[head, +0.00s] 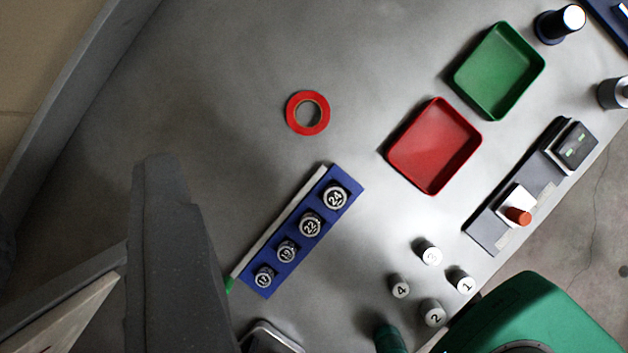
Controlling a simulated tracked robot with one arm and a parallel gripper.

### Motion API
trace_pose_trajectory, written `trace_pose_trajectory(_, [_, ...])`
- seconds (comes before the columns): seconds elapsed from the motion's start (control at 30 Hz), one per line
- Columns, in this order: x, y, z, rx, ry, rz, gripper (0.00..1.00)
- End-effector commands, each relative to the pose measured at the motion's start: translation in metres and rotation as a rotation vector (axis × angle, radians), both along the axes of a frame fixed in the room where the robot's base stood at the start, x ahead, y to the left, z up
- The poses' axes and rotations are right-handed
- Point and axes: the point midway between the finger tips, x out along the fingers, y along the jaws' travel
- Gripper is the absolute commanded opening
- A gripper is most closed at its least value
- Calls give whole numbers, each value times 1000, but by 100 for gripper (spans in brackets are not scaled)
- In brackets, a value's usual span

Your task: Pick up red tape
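The red tape (308,113) is a flat ring lying on the grey table, left of the red tray. Its centre hole shows bare table and nothing touches it. A large dark grey part (175,255) close to the camera rises from the lower left, below and left of the tape and apart from it in the picture. It looks like part of my own arm or gripper. Two fingertips cannot be made out, so whether my gripper is open or shut does not show.
A blue block (259,279) with numbered sockets lies below the tape. A red tray (434,146) and a green tray (499,71) lie to the right. Several numbered cylinders (432,313) stand at lower right, near a green machine (535,312). The table around the tape is clear.

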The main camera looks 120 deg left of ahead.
Motion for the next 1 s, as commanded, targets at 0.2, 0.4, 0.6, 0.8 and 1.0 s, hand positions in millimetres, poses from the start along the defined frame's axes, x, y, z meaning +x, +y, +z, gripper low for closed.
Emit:
trace_pose_trajectory(0.2, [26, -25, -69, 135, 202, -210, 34])
trace_pose_trajectory(0.4, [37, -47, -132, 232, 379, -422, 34])
trace_pose_trajectory(0.6, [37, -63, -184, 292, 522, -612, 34])
trace_pose_trajectory(0.8, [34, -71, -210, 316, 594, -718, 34])
trace_pose_trajectory(1.0, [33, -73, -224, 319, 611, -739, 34])
